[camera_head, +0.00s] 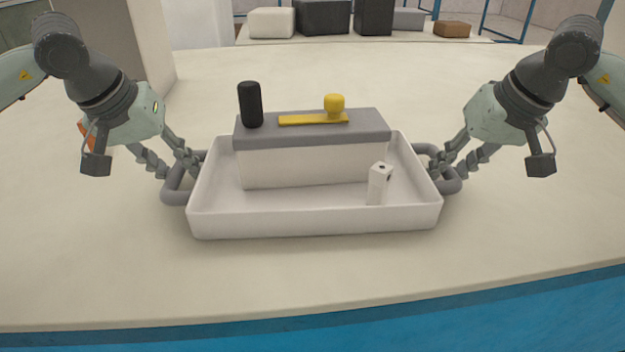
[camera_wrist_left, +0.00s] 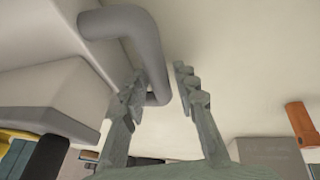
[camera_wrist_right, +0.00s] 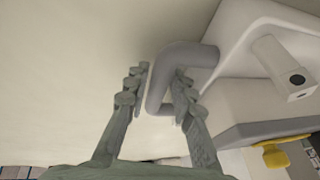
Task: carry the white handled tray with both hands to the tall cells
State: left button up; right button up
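The white handled tray (camera_head: 310,222) stands on the table in the middle of the head view, with a grey handle at each end. It holds a white box with a grey top (camera_head: 312,165) and a small white block (camera_head: 378,185). My left gripper (camera_head: 182,166) is open at the left handle (camera_wrist_left: 150,45); its fingers lie on either side of the bar with a gap. My right gripper (camera_head: 440,165) is open at the right handle (camera_wrist_right: 163,80), its fingers likewise on either side. I cannot tell which things are the tall cells.
A black cylinder (camera_head: 250,105) and a yellow bar with a knob (camera_head: 313,119) show at the box's top. An orange cylinder (camera_wrist_left: 303,122) is left of the tray. White and dark boxes (camera_head: 322,17) stand at the back. The table's front (camera_head: 330,290) is clear.

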pick_arm(q)
jog(key=shift+w+f, duration=0.15)
jog(key=shift+f, duration=0.15)
pick_arm(e)
jog(key=shift+w+a+f, duration=0.1)
jog(key=shift+f, duration=0.15)
pick_arm(q)
jog(key=shift+c, duration=0.5)
pick_arm(e)
jog(key=shift+c, duration=0.5)
pick_arm(q)
jog(key=c, duration=0.5)
pick_arm(e)
grip_shut()
pick_arm(q)
grip_shut()
jog(key=shift+r, duration=0.1)
pick_arm(e)
jog(key=shift+r, duration=0.1)
